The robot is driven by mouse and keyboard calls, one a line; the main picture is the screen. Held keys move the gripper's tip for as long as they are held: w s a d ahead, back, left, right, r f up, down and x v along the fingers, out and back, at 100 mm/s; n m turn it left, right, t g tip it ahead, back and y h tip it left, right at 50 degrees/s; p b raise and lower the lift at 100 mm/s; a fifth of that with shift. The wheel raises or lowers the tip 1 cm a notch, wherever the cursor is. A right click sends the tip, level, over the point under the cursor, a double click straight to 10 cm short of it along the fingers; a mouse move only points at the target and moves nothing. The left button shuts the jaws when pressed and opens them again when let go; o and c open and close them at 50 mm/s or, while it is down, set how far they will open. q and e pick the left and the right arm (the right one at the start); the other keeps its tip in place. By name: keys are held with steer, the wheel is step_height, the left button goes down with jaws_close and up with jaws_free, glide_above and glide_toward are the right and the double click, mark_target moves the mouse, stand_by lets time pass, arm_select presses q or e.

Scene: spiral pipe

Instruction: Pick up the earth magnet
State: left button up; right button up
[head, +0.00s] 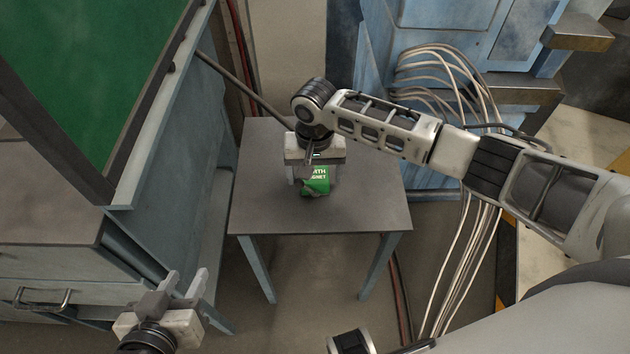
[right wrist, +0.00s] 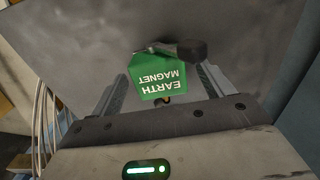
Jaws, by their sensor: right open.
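The earth magnet shows as a green piece with white "EARTH MAGNET" lettering (head: 318,182) on the small grey table, with a dark part beside it. In the right wrist view the green label (right wrist: 160,78) lies between my open fingers, with a dark rod and knob (right wrist: 190,49) at its far edge. My right gripper (head: 315,180) points down right over the magnet, fingers on either side; I cannot tell whether they touch it. My left gripper (head: 187,283) is at the lower left, open and empty, away from the table.
The small table (head: 270,210) is otherwise bare. A workbench with a green board (head: 90,70) stands on the left. A blue machine (head: 440,40) with hanging pale cables (head: 455,75) stands behind to the right.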

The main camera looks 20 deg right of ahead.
steer(key=shift+f, duration=0.75)
steer(key=c, duration=1.3)
steer(key=shift+r, duration=0.1)
steer(key=c, duration=0.3)
